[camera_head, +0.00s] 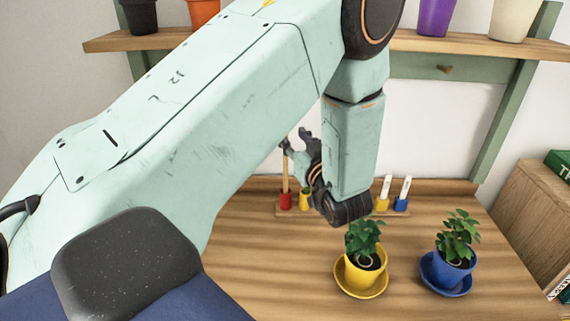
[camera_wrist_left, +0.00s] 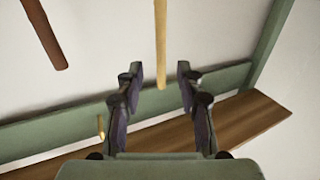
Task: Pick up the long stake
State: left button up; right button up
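A pale wooden stake (camera_head: 285,177) stands upright in a red holder (camera_head: 286,200) at the back of the table. My left gripper (camera_head: 294,142) is close to its upper part, with the arm coming in from the left. In the left wrist view, the pale stake (camera_wrist_left: 161,40) shows between the two open fingers (camera_wrist_left: 159,75), with a gap on each side. A dark brown stake (camera_wrist_left: 45,35) is off to the left in that view. I cannot tell from these views which stake is longer. My right gripper is not in view.
More holders stand in the rack, including a yellow one (camera_head: 304,198) and two with white tags (camera_head: 404,188). Potted plants on a yellow saucer (camera_head: 361,285) and a blue saucer (camera_head: 447,285) stand in front. A shelf (camera_head: 480,46) with pots is above.

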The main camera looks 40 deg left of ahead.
aim_at(286, 129)
pick_arm(q)
jog(key=x, duration=0.4)
jog(key=shift+w+a, duration=0.1)
jog(key=shift+a, duration=0.1)
jog(key=shift+w+a, duration=0.1)
jog(key=shift+a, duration=0.35)
jog(key=shift+c, duration=0.3)
jog(key=shift+w, duration=0.15)
jog(key=shift+c, duration=1.4)
grip_shut()
